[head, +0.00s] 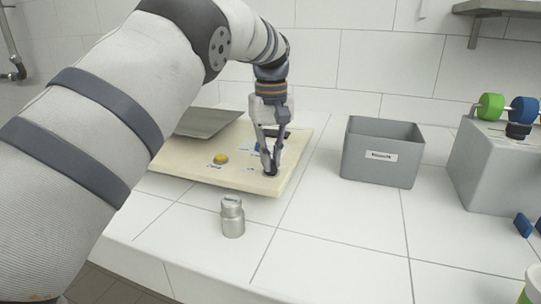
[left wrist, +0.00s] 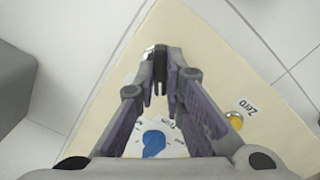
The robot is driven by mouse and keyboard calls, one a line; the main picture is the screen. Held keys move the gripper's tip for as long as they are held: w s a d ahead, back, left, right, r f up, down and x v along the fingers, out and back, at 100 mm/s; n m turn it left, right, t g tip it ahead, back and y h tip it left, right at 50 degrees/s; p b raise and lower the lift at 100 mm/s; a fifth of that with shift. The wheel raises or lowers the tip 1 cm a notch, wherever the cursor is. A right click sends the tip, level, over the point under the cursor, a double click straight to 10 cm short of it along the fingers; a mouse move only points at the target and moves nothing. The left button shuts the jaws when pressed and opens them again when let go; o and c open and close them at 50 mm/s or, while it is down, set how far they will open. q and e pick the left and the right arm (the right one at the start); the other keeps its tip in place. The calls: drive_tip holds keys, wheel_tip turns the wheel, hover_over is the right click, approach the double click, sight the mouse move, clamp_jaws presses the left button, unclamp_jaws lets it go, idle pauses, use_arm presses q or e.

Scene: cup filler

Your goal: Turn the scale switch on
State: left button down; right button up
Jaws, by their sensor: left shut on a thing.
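The scale has a cream base (head: 190,172) on the white tiled counter and a grey metal pan at its back left. My left gripper (head: 270,168) reaches down at the base's front right corner. It is shut on a small dark switch (head: 271,174); in the left wrist view the black switch (left wrist: 160,68) shows between the fingertips. A yellow button (head: 221,158) sits left of the gripper; in the left wrist view it is beside a "ZERO" label (left wrist: 246,106). A blue dial (left wrist: 153,143) shows between the fingers' bases. My right gripper is not in view.
A silver weight (head: 232,217) stands in front of the scale. A grey labelled bin (head: 383,152) is right of it. A grey block (head: 492,165) with green and blue round pieces stands far right. The counter between weight and bin is clear.

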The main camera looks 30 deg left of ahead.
use_arm(q)
drive_tip(key=m, duration=0.3)
drive_tip(key=shift+m, duration=2.1)
drive_tip(key=c, duration=1.7)
unclamp_jaws()
drive_tip(key=shift+r, duration=0.1)
wheel_tip(320, 180, up, 7)
drive_tip(key=shift+r, duration=0.15)
